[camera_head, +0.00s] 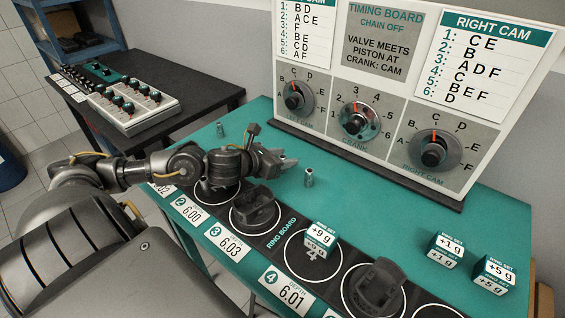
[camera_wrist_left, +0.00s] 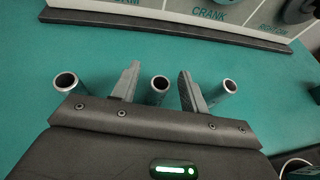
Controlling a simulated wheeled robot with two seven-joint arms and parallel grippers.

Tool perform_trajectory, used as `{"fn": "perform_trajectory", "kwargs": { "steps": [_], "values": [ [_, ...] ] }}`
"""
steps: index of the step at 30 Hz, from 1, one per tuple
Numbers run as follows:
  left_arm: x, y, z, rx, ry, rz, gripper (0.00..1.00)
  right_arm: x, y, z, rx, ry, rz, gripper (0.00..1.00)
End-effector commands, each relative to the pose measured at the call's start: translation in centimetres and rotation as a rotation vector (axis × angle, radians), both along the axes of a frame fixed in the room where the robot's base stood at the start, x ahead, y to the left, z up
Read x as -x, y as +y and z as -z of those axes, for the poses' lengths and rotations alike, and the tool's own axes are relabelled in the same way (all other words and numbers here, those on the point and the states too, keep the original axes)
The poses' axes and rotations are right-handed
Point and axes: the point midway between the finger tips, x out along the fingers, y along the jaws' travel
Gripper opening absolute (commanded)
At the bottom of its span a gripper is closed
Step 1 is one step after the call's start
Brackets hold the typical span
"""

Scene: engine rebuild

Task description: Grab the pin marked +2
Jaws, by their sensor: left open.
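Small grey hollow pins stand on the teal table. In the head view one pin (camera_head: 309,179) is just right of my left gripper (camera_head: 283,161), and another pin (camera_head: 220,130) is behind my arm. In the left wrist view a left pin (camera_wrist_left: 66,82), a middle pin (camera_wrist_left: 159,88) and a right pin (camera_wrist_left: 228,87) show. The middle pin is between the two open fingers of my left gripper (camera_wrist_left: 157,82); I cannot tell whether they touch it. No +2 mark is readable on any pin. My right gripper is out of view.
The timing board (camera_head: 376,75) with three knobs stands behind the table. The ring board (camera_head: 275,239) with dark pistons runs along the front. Blocks marked +9 g (camera_head: 320,239), +1 g (camera_head: 444,250) and +5 g (camera_head: 493,274) are nearby. A control box (camera_head: 135,107) sits on a black side table.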

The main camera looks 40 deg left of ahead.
Motion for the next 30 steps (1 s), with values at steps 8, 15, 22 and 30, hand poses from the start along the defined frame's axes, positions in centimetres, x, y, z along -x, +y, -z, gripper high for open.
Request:
{"fn": "perform_trajectory", "kwargs": {
  "steps": [8,15,22,30],
  "values": [
    [0.0,0.0,0.0,0.000,0.000,-0.001,0.22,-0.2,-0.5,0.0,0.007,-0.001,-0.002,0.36],
    [0.0,0.0,0.0,0.000,-0.001,-0.001,0.00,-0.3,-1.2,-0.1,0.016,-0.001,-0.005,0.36],
    [0.0,0.0,-0.1,-0.001,-0.001,-0.001,0.00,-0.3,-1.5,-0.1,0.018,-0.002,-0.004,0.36],
    [0.0,0.1,-2.6,-0.004,-0.005,0.001,0.00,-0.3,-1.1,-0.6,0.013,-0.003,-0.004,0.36]
  ]
}}
